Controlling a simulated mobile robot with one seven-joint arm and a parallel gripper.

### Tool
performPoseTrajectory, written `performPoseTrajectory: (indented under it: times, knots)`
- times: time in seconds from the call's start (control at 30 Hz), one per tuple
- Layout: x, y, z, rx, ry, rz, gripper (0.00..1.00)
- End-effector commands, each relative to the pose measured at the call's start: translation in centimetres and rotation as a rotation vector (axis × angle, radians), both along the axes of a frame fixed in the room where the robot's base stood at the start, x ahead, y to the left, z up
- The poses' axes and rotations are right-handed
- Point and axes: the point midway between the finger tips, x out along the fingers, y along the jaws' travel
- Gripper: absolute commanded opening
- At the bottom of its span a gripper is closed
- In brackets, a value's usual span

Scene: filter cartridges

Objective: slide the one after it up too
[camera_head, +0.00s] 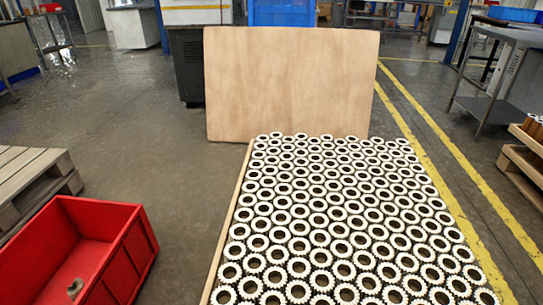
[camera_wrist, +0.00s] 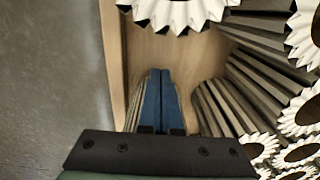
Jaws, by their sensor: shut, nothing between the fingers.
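Many filter cartridges (camera_head: 325,212) with white toothed ring tops stand packed in staggered rows in the head view. In the wrist view, one white toothed top (camera_wrist: 178,12) is cut off by the upper edge. Other cartridges (camera_wrist: 268,80) at the right show dark pleated sides and white ends. My gripper (camera_wrist: 160,76) has its blue fingers together and empty, beside a wooden side board (camera_wrist: 114,60). Pale pleats show just left of the fingers; my gripper hides much of what lies there. A bare wooden patch lies beyond the fingertips. My gripper is out of the head view.
A wooden strip (camera_head: 232,222) edges the cartridges on the left, and a plywood panel (camera_head: 290,85) stands behind them. A red bin (camera_head: 128,255) holding a small beige piece stands at lower left, near a wooden pallet (camera_head: 38,165). Grey floor lies open between bin and cartridges.

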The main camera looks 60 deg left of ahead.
Motion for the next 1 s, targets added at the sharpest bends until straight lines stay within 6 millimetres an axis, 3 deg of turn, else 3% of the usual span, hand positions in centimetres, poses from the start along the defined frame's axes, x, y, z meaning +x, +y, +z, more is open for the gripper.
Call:
performPoseTrajectory:
  times: [0.4,0.5,1.0]
  knots:
    - [8.0,-6.7,0.2,0.0,-0.001,-0.008,0.0]
    - [9.3,-7.8,0.1,0.001,-0.002,-0.006,0.0]
    - [9.9,-8.4,0.1,0.0,0.0,-0.001,0.0]
